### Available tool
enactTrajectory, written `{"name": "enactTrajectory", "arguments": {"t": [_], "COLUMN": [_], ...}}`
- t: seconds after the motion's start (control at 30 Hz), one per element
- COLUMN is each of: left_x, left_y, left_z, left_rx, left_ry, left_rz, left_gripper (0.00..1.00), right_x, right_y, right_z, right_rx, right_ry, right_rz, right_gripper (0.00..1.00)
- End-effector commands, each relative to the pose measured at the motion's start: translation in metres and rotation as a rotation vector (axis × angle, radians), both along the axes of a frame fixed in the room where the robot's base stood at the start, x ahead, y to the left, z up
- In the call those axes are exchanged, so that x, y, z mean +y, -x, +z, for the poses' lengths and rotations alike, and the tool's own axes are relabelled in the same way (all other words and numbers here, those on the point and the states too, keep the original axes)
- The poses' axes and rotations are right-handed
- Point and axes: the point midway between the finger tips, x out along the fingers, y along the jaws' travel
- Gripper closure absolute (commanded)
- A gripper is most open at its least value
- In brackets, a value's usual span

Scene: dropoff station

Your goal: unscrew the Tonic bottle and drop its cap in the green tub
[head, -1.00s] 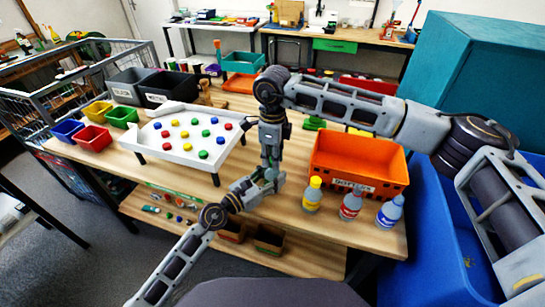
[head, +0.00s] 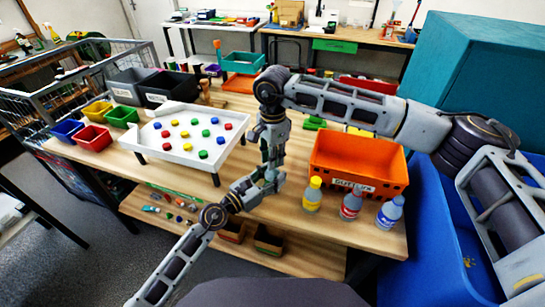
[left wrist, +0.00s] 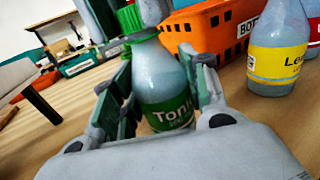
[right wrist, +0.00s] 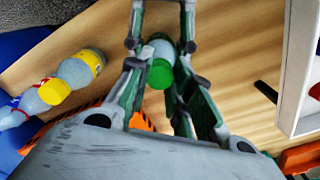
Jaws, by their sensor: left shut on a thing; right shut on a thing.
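The Tonic bottle (left wrist: 160,75), clear with a green label, stands upright between the fingers of my left gripper (head: 268,182), which is shut on its body. Its green cap (right wrist: 160,74) is at the top of the bottle, between the fingers of my right gripper (head: 270,168), which points down from above and is shut on it. I cannot tell how loose the cap is. In the head view the grippers mostly hide the bottle. The green tub (head: 122,117) is at the left of the table, beside the red and yellow tubs.
A white tray (head: 178,151) with coloured caps stands between the green tub and the grippers. An orange crate (head: 357,165) is at the right. Yellow (head: 312,196), red (head: 350,206) and blue (head: 389,212) capped bottles stand in front of it.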

Motion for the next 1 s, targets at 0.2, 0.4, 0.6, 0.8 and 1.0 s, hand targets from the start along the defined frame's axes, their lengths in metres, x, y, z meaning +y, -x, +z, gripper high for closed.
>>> {"name": "enactTrajectory", "arguments": {"t": [0.2, 0.4, 0.6, 0.8, 1.0], "left_x": [-0.0009, -0.0009, -0.0009, -0.0009, -0.0009], "left_y": [0.0008, 0.0008, 0.0008, 0.0008, 0.0008], "left_z": [-0.0002, -0.0003, -0.0003, -0.0002, -0.0002], "left_rx": [0.001, 0.001, 0.001, 0.001, 0.001], "left_ry": [-0.001, -0.001, -0.001, -0.001, -0.001], "left_rz": [-0.002, -0.002, -0.002, -0.002, -0.002], "left_gripper": [1.0, 1.0, 1.0, 1.0, 1.0], "right_x": [0.0, 0.0, -0.0002, -0.0003, -0.0004], "right_y": [-0.0007, -0.0007, -0.0007, -0.0007, -0.0008], "right_z": [0.0006, 0.0007, 0.0008, 0.0009, 0.0011], "right_rx": [-0.003, -0.004, -0.004, -0.005, -0.005], "right_ry": [0.0, 0.0, 0.001, 0.002, 0.003], "right_rz": [0.171, 0.331, 0.491, 0.65, 0.809], "right_gripper": [1.0, 1.0, 1.0, 1.0, 1.0]}}
